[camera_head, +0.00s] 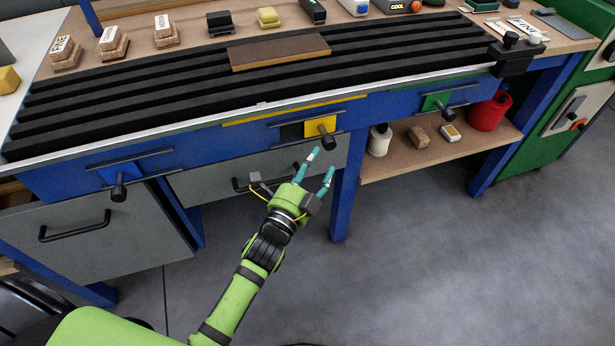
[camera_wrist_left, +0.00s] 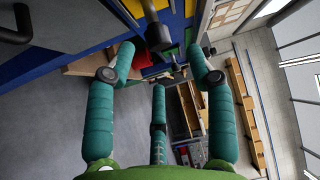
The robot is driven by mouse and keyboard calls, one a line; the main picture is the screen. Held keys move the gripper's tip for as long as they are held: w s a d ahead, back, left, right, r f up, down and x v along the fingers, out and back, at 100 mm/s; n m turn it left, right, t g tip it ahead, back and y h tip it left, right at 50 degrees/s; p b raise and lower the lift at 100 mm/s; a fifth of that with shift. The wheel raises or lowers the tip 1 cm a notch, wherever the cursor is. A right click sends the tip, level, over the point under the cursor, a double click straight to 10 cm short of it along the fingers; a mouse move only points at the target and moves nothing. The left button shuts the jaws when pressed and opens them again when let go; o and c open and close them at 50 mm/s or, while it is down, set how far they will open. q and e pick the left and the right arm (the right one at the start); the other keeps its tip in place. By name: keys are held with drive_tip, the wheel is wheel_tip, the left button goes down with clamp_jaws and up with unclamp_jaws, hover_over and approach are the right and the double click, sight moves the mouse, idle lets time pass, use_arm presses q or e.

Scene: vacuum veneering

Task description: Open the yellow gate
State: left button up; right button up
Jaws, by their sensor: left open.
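The yellow gate (camera_head: 318,127) is a small yellow plate with a black knob (camera_head: 328,142), set between two dark rails on the blue front of the bench. A dark patch (camera_head: 291,131) shows just left of the plate; I cannot tell how deep it is. My left gripper (camera_head: 323,161) is open, with teal fingers, just below and in front of the knob. It looks empty. In the left wrist view, a black knob (camera_wrist_left: 157,36) stands beyond the spread fingertips, with a gap visible. My right gripper is not in view.
A blue gate (camera_head: 108,174) and a green gate (camera_head: 431,102) sit left and right on the same front. Grey drawers (camera_head: 75,232) with black handles are below. A brown board (camera_head: 278,51) lies on the black ribbed bed. The floor at right is clear.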

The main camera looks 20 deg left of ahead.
use_arm(q)
drive_tip(key=v, duration=0.4)
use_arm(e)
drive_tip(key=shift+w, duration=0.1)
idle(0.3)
use_arm(q)
drive_tip(key=s+a+f+n+g+y+p, duration=0.1)
drive_tip(key=s+f+n+g+p, duration=0.35)
drive_tip(key=f, duration=0.85)
drive_tip(key=s+a+f+n+g+y+p, duration=0.15)
drive_tip(key=s+f+n+g, duration=0.3)
drive_tip(key=s+f, duration=0.65)
drive_tip(key=s+a+f+n+g+p, duration=0.1)
drive_tip(key=s+a+f+n+g, duration=0.1)
drive_tip(key=s, duration=0.6)
drive_tip(key=s+a+f+n+g+p, duration=0.1)
drive_tip(key=s+a+f+n+g, duration=0.1)
drive_tip(key=s+f, duration=0.5)
drive_tip(key=s+a+f+n+g+y+p, duration=0.1)
drive_tip(key=s+a+f+n+g, duration=0.2)
drive_tip(key=s, duration=0.6)
wheel_tip(320, 180, down, 2)
drive_tip(key=shift+s+f+g+p, duration=0.1)
drive_tip(key=shift+s+g+p, duration=0.3)
drive_tip(key=shift+g, duration=0.4)
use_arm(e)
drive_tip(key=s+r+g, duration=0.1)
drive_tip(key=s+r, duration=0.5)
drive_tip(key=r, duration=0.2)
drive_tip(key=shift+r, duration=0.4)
